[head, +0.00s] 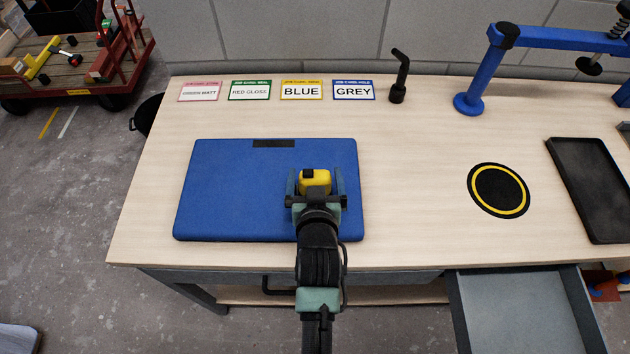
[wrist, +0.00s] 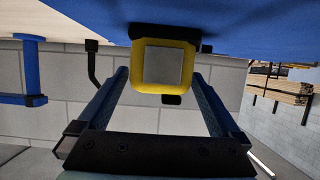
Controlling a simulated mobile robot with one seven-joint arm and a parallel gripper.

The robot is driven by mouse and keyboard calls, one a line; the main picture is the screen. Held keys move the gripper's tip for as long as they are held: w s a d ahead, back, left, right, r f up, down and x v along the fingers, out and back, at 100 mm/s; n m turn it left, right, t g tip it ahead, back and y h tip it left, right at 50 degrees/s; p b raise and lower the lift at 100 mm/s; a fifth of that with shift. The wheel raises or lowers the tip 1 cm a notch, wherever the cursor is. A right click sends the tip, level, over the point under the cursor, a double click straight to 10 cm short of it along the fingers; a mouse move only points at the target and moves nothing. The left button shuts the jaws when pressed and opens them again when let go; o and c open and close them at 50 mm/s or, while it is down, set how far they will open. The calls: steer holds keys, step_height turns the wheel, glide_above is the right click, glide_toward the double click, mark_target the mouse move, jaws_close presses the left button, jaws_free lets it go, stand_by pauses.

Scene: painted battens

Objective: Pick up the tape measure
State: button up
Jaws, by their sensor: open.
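The tape measure (head: 315,182) is yellow with a black part on top, on the right half of the blue mat (head: 230,195). In the wrist view the tape measure (wrist: 168,68) shows a grey square face towards the camera, with the blue surface (wrist: 250,25) along the top of the picture. My gripper (head: 315,177) is open, with one finger on each side of the tape measure in the head view. In the wrist view my gripper (wrist: 161,77) shows a gap between each finger and the yellow body.
Several label cards (head: 301,90) and a black bent-topped post (head: 399,77) stand along the back. A blue clamp stand (head: 475,85), a yellow-ringed black disc (head: 498,190) and a black tray (head: 590,185) are to the right. An open drawer (head: 520,310) juts out at the front right.

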mark_target(315, 168)
steer(key=shift+x, duration=1.6)
steer(key=shift+a, duration=0.1)
steer(key=shift+r, duration=0.1)
steer(key=c, duration=1.5)
